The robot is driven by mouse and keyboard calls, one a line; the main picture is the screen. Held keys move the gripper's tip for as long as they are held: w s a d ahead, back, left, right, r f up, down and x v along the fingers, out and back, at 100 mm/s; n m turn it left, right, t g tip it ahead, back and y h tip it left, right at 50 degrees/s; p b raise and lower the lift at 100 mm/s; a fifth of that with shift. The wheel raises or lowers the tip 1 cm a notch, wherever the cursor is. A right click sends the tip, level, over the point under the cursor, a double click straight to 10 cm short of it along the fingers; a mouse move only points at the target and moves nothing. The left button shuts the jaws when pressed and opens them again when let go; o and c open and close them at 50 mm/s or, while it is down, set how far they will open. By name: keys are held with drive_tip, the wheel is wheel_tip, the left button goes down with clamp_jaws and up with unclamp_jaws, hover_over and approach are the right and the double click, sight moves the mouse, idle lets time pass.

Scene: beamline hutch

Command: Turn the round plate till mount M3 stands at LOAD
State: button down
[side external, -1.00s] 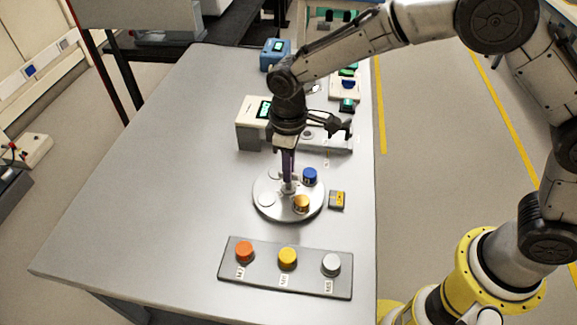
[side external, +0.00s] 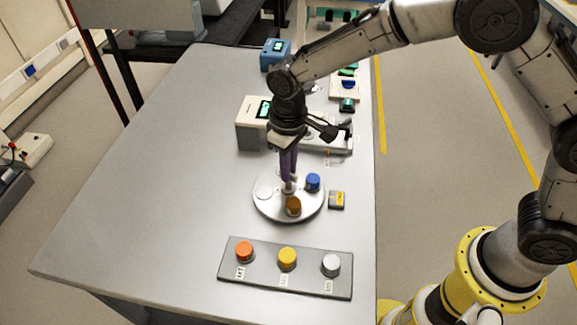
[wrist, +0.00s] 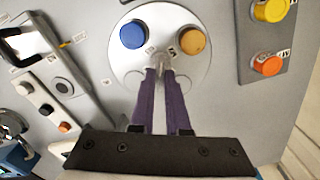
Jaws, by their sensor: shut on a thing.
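The round plate (side external: 264,205) lies flat on the bench and carries a blue mount (side external: 313,181) at its right and an amber mount (side external: 293,206) at its near side. In the wrist view the blue mount (wrist: 133,35) is at upper left of the plate and the amber one (wrist: 193,41) at upper right. I cannot read which is M3. My gripper (wrist: 159,70) points down, shut on the small central post (wrist: 157,60) of the plate. A small block with a yellow label (side external: 337,199) stands just right of the plate; its lettering is unreadable.
A grey rack (side external: 309,284) in front holds orange (side external: 244,252), yellow (side external: 287,259) and white (side external: 331,264) mounts. Behind the plate stands a beige box with a green display (side external: 251,123). A blue device (side external: 275,54) is farther back. The bench's left half is clear.

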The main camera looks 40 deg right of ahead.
drive_tip(key=shift+r+m, duration=0.15)
drive_tip(key=shift+m, duration=1.75)
drive_tip(key=c, duration=0.9)
unclamp_jaws()
wheel_tip(320, 180, up, 14)
